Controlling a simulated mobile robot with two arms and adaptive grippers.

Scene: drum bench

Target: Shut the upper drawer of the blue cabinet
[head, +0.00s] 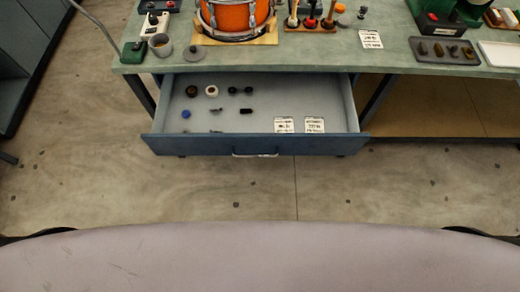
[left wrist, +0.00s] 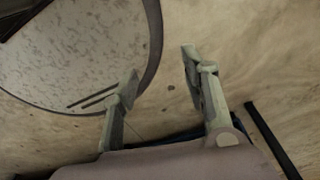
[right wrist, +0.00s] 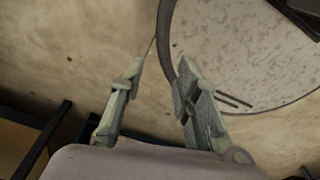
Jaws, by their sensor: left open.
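A drawer with a blue front (head: 200,146) is pulled out below the bench top in the head view. It has a pale handle (head: 255,155) at the middle of its front. Inside lie several small dark parts, a white ring (head: 211,90), a blue knob (head: 186,114) and two white labels (head: 284,125). Most of the cabinet body is hidden under the bench top. My left gripper (left wrist: 160,68) is open and empty above the floor in the left wrist view. My right gripper (right wrist: 160,68) is open and empty in the right wrist view. Neither gripper shows in the head view.
A wooden lower shelf (head: 440,108) is at right. Concrete floor (head: 220,190) lies clear in front of the drawer.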

